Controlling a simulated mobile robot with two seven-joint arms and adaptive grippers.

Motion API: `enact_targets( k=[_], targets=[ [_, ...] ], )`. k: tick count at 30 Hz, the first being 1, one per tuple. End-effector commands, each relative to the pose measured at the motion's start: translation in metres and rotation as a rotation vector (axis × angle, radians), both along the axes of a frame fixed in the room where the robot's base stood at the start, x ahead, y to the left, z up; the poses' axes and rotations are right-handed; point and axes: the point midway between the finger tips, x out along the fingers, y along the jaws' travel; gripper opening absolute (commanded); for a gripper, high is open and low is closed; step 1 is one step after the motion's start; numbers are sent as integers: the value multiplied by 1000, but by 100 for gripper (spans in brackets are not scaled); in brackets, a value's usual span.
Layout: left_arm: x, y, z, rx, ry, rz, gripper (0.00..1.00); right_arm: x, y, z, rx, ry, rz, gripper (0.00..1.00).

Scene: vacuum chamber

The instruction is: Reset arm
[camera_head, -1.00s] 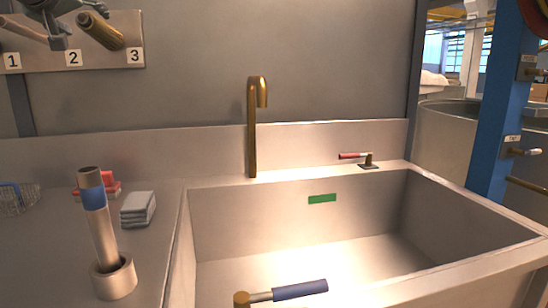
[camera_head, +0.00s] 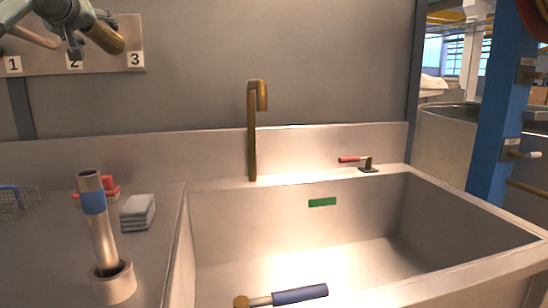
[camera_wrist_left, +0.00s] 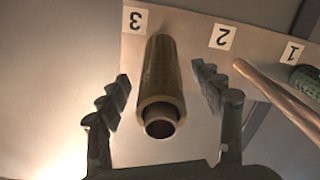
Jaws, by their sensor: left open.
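My left gripper (camera_head: 80,38) is at the top left in the head view, in front of the numbered board (camera_head: 125,32). It is open. A brass-coloured cylinder (camera_head: 104,37) sticks out from the board near label 3. In the left wrist view, my left gripper (camera_wrist_left: 160,74) has one finger on each side of the brass cylinder (camera_wrist_left: 163,85), with visible gaps between. A wooden rod (camera_wrist_left: 280,95) and a green knurled piece (camera_wrist_left: 306,77) are at the board's other places, near labels 2 and 1. My right gripper is not in view.
A sink (camera_head: 345,225) with a brass tap (camera_head: 252,130) fills the middle right. A blue-handled tool (camera_head: 299,294) lies in it. On the left counter are a tube with a blue band (camera_head: 94,203) in a round holder (camera_head: 114,284), folded grey cloths (camera_head: 138,211) and a wire basket (camera_head: 15,203).

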Motion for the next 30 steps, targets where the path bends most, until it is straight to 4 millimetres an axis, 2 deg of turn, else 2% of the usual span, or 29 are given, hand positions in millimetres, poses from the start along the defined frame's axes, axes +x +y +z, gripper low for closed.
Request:
enact_targets(
  k=[3, 19, 30],
  targets=[
    [8, 2, -1, 0, -1, -1, 66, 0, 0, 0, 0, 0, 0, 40],
    [-56, -14, 7, 1, 0, 0, 66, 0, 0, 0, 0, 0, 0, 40],
    [-64, -15, 8, 0, 0, 0, 66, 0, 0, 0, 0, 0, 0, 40]
  ],
)
